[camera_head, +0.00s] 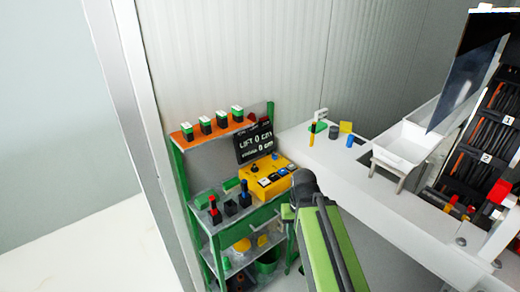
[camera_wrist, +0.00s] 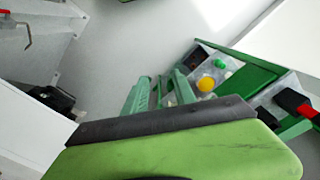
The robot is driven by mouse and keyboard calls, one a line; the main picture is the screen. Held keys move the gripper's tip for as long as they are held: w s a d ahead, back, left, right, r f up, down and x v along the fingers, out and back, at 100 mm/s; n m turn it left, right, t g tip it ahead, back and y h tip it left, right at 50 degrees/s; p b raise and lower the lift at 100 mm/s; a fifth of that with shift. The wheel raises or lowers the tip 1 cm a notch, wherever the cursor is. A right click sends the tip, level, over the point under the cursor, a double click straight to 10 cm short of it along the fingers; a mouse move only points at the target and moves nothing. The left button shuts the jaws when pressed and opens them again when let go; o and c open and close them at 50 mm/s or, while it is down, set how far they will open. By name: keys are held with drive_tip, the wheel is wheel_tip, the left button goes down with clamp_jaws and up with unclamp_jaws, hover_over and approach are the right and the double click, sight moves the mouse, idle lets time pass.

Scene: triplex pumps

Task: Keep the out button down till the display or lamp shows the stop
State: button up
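A yellow control box (camera_head: 262,180) with several small buttons stands on the green workbench. I cannot read which button is the out button. A blue button (camera_head: 282,172) shows at its right side. Behind the box a dark display (camera_head: 254,141) reads "LIFT 0 cm", with a second line ending in "0 cm". My green and black arm rises from the lower right, and its end, with my gripper (camera_head: 289,211), is in front of the bench, just right of and below the box. The fingers are not clear, and contact with a button cannot be seen. The wrist view does not show the box.
Green-topped black blocks (camera_head: 205,124) line the orange shelf (camera_head: 184,136). Red and blue handled tools (camera_head: 214,211) stand left of the box. The lower shelf holds a yellow item (camera_wrist: 206,84).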

clamp_jaws()
drive_tip(key=shift+d, duration=0.1)
idle(1.2)
